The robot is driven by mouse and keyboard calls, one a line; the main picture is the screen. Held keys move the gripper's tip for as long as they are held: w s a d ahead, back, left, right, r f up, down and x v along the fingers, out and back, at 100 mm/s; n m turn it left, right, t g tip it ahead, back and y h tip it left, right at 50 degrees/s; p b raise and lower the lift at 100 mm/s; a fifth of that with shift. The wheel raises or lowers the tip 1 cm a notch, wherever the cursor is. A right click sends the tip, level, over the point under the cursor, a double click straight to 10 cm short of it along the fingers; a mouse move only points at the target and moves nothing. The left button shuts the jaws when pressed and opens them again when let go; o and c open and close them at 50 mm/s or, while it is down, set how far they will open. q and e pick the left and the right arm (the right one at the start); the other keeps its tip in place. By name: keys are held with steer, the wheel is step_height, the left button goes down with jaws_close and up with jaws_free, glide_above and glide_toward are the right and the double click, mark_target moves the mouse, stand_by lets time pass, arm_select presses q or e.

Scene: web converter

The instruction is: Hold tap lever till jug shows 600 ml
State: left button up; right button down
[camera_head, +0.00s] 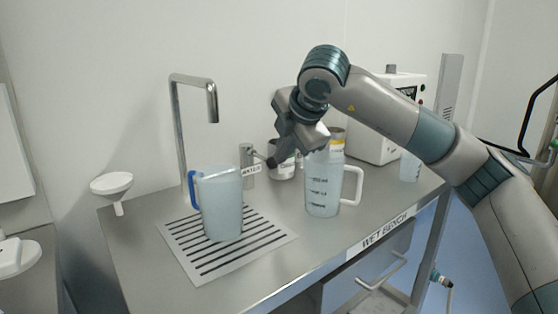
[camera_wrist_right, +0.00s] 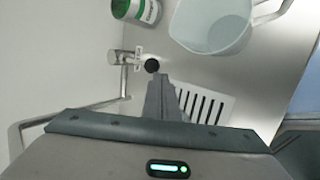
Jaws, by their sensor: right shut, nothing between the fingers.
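A pale blue jug (camera_head: 224,210) with a blue handle stands upright on the slotted drain grate (camera_head: 190,268), below the metal tap spout (camera_head: 211,103). Its scale and water level cannot be read. The tap lever's black knob (camera_head: 271,162) sits beside the "WATER" label; it also shows in the wrist view (camera_wrist_right: 152,66). My right gripper (camera_head: 279,156) is shut and empty, with its fingertips (camera_wrist_right: 158,77) close to the knob. Whether they touch it I cannot tell. No stream of water is visible under the spout. My left gripper is out of view.
A second jug (camera_head: 322,195) with a white handle and dark markings stands right of the grate. Labelled tins (camera_head: 283,165) stand behind it. A white machine (camera_head: 376,145) is at the back right, and a white funnel (camera_head: 111,184) at the left. The bench front is clear.

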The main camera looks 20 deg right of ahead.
steer(key=v, duration=0.6)
steer(key=shift+r, duration=0.45)
steer(key=shift+s+a, duration=0.1)
stand_by(0.3)
